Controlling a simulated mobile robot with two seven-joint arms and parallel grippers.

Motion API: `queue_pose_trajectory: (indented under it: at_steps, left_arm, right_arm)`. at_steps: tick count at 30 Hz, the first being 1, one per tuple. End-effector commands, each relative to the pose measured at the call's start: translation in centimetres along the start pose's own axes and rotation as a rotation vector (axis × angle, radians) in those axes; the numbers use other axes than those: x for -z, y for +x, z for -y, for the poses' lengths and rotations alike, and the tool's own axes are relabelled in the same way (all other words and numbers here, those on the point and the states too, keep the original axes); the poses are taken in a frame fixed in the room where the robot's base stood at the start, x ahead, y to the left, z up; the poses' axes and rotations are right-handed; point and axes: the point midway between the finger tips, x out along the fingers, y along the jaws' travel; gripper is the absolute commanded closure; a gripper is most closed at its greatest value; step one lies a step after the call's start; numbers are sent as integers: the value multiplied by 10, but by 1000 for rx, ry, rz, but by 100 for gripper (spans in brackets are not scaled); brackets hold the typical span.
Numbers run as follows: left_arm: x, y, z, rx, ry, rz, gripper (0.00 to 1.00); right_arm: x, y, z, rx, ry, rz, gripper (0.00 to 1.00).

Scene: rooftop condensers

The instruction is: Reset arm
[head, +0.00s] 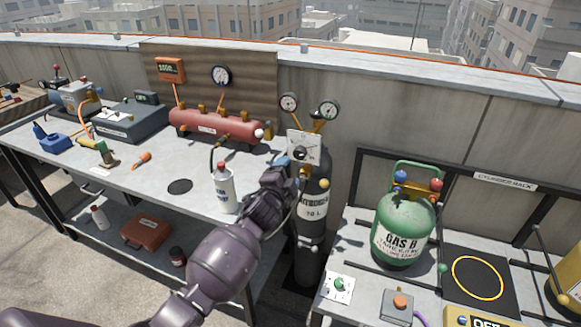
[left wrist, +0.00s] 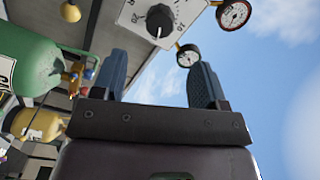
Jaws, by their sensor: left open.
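My left arm reaches in from the bottom of the head view. Its gripper (head: 291,165) is beside the dark nitrogen cylinder (head: 313,205), just below the white dial plate (head: 304,146) with its black knob. In the left wrist view the two blue fingers of my left gripper (left wrist: 160,78) stand apart with nothing between them. The dial plate (left wrist: 165,16) and its knob (left wrist: 159,20) are beyond the fingertips there. Whether the gripper touches the cylinder or plate cannot be told. My right gripper is not in view.
A workbench (head: 150,180) at left holds a red manifold tank (head: 215,126), a white bottle (head: 224,190) and several tools. Two gauges (head: 289,102) (head: 328,110) top the cylinder. At right, a green gas cylinder (head: 403,228) stands on the rack table, near an orange button box (head: 400,305).

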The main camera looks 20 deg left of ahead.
Motion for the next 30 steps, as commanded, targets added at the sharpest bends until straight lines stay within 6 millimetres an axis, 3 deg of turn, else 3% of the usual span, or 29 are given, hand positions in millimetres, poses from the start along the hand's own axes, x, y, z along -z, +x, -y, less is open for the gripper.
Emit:
queue_pose_trajectory:
  at_steps: [9,19,25,30]
  left_arm:
    - [0,-3,0,0,0,0,33]
    - [-1,-3,0,-2,-32,3,33]
    - [16,-7,20,6,-289,-17,33]
    - [13,-40,9,-31,-522,-6,33]
  right_arm:
    - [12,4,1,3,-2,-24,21]
    - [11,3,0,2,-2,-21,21]
    - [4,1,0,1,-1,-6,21]
    - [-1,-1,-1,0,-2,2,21]
